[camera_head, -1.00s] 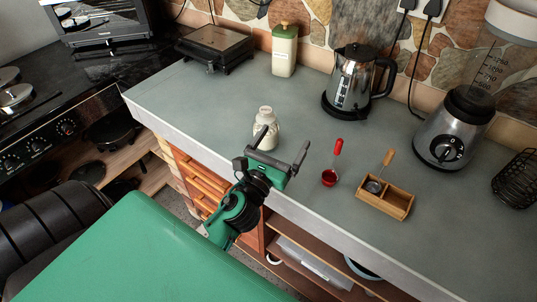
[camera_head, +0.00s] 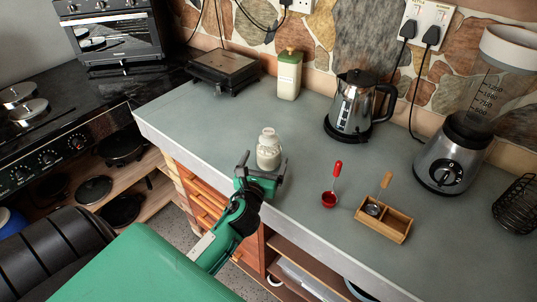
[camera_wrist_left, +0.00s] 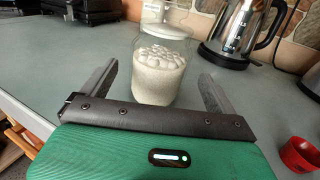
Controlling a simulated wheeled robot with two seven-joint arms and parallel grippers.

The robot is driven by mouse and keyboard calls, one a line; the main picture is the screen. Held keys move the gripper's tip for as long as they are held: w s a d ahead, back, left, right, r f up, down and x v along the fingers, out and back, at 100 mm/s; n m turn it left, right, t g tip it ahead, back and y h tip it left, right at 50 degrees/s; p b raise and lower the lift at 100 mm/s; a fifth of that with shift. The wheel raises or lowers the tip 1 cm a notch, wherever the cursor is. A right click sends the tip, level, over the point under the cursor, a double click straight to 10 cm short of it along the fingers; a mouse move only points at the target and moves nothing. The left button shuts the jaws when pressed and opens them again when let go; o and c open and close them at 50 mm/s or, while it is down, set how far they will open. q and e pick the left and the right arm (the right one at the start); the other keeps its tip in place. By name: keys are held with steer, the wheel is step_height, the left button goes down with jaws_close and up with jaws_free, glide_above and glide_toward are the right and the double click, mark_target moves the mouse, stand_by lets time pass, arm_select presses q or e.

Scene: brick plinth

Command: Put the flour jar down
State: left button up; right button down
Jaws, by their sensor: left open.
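The flour jar (camera_head: 268,152), a small clear jar of white powder, stands upright on the grey worktop near its front edge. In the left wrist view the jar (camera_wrist_left: 158,72) is straight ahead, centred between the fingers. My left gripper (camera_head: 263,161) is open at the near side of the jar, one finger to each side. In the left wrist view a gap shows between the jar and each finger of my gripper (camera_wrist_left: 158,77). I cannot tell how far the fingertips reach past the jar. My right gripper is not in view.
A red scoop (camera_head: 329,197) and a wooden box (camera_head: 397,229) lie to the right. A kettle (camera_head: 350,108), a green-lidded canister (camera_head: 289,78) and a blender (camera_head: 452,158) stand farther back. The worktop (camera_head: 205,125) left of the jar is clear.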

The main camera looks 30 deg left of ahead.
arm_select(q)
steer(key=p+x, duration=0.1)
steer(key=x, duration=0.4)
steer(key=shift+a+f, duration=0.1)
steer(key=shift+c, duration=0.2)
steer(key=c, duration=1.8)
jaws_close()
